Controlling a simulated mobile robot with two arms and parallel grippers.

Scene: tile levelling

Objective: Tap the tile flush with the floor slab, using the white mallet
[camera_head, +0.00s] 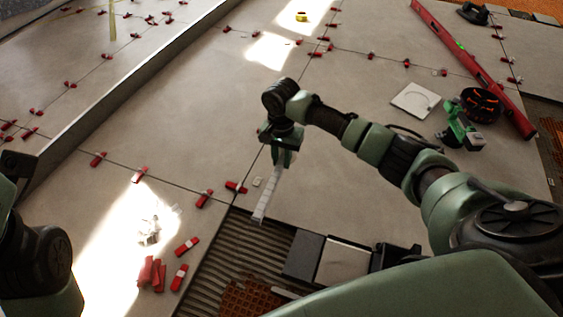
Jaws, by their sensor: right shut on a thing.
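My right gripper (284,153) points down over the floor slab (215,130), left of the picture's middle. It is shut on a long, narrow white thing (267,198), which I take for the white mallet. That thing slants down to the left, over the edge of the ridged adhesive bed; no separate head can be made out. A pale square tile (343,263) lies lower right of it, beside a dark grey block (304,257). I cannot tell how high this tile sits against the slab. Only part of my left arm shows at the lower left; its gripper is out of sight.
Red wedges (180,277) lie loose at the lower left, and more sit along the joints. A raised slab edge (120,105) runs along the left. A square plate (417,101), a green tool (460,128) and a red level (475,70) lie at the right.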

